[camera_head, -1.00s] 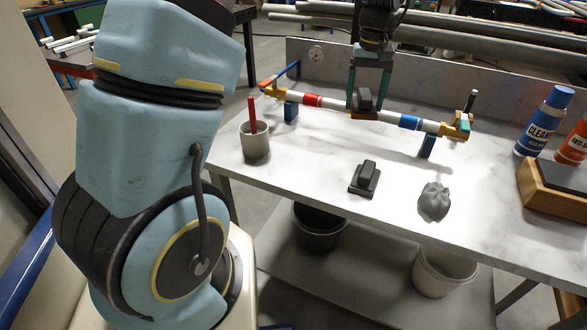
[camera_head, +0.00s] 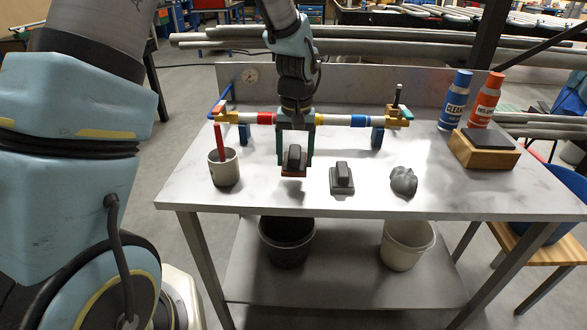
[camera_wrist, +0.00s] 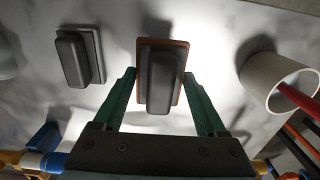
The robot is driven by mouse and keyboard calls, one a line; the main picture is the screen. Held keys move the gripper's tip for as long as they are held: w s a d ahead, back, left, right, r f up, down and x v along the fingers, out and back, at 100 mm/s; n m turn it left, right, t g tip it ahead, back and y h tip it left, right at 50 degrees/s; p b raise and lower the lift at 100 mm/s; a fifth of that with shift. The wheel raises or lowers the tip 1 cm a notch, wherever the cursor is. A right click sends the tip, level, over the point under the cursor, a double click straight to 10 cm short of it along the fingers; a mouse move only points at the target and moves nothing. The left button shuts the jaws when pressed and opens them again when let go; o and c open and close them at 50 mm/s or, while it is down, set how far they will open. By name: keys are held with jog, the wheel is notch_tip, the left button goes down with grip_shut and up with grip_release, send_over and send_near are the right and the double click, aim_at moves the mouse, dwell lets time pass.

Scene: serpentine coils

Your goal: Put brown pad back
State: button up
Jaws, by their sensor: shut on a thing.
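The brown pad (camera_head: 294,158) has a dark block handle on a reddish-brown base. My gripper (camera_head: 295,150) is shut on it, over the table's front left part. In the wrist view the pad (camera_wrist: 161,80) sits between the two green fingers (camera_wrist: 159,75), with its brown rim showing around the dark handle. I cannot tell whether its underside touches the table. A similar grey pad (camera_head: 342,178) lies on the table just to its right, also visible in the wrist view (camera_wrist: 77,58).
A grey cup (camera_head: 224,168) with a red stick stands left of the pad. A crumpled grey cloth (camera_head: 403,181) lies at right. Behind runs a banded white pipe (camera_head: 335,120) on blue supports. A wooden block (camera_head: 484,155) and two bottles stand at the far right.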

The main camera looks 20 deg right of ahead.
aim_at(295, 181)
jog(key=shift+f+p, duration=0.55)
jog(key=shift+f, duration=1.6)
jog(key=shift+f, duration=0.1)
jog(key=o, duration=1.2)
jog(key=shift+o, duration=0.2)
notch_tip(295, 181, up, 12)
jog(key=b, duration=0.3)
jog(key=shift+d, duration=0.1)
jog(key=s+a+f+n, duration=0.1)
jog(key=s+a+n, duration=0.1)
jog(key=a, duration=1.3)
jog(key=s+a+f+n+t, duration=0.1)
jog(key=s+a+f, duration=0.1)
jog(key=a, duration=1.3)
jog(key=shift+a+n, duration=0.25)
jog(key=shift+n, duration=0.15)
